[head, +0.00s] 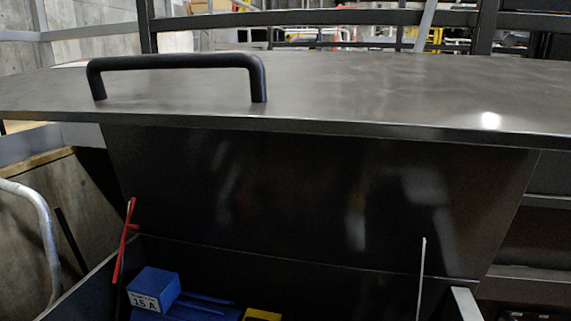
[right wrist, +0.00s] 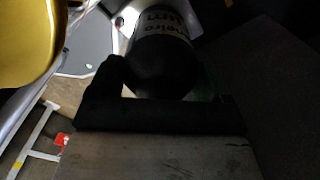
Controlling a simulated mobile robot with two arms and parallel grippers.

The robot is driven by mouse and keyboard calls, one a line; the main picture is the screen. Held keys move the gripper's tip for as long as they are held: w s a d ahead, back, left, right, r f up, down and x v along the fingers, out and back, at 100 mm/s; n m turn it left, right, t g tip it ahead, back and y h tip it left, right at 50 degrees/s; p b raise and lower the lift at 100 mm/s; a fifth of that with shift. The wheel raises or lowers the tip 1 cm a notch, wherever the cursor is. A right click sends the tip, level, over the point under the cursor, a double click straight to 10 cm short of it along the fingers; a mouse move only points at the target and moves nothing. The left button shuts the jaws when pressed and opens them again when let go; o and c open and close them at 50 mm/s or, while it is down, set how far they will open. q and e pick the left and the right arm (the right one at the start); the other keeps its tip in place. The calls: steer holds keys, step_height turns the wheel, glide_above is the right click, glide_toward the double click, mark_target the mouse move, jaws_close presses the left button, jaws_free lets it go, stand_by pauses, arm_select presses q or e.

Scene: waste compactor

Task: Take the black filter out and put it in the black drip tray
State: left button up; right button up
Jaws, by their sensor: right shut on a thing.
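In the right wrist view my right gripper (right wrist: 160,96) is dark and strongly shadowed. It is shut on a black rounded cylinder, the black filter (right wrist: 163,66), which has a pale label with dark lettering near the top of the picture. Neither gripper shows in the head view. I cannot make out the black drip tray in either view.
In the head view a raised dark lid with a black handle (head: 180,62) spans the picture. Below are a blue box (head: 154,288) marked 15 A, a red rod (head: 126,240) and a yellow part (head: 262,315). A yellow rounded body (right wrist: 25,38) is close by in the wrist view.

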steer(key=o, duration=0.4)
steer(key=c, duration=0.3)
steer(key=shift+r+n+p, duration=0.2)
steer(key=shift+n+p, duration=0.35)
steer(key=shift+n, duration=0.15)
steer(key=shift+c, duration=0.2)
steer(key=shift+f+n+p, duration=0.2)
steer(key=shift+n+p, duration=0.45)
steer(key=shift+n, duration=1.25)
steer(key=shift+w+n+p, duration=0.1)
steer(key=shift+n+p, duration=0.85)
steer(key=shift+n, duration=1.65)
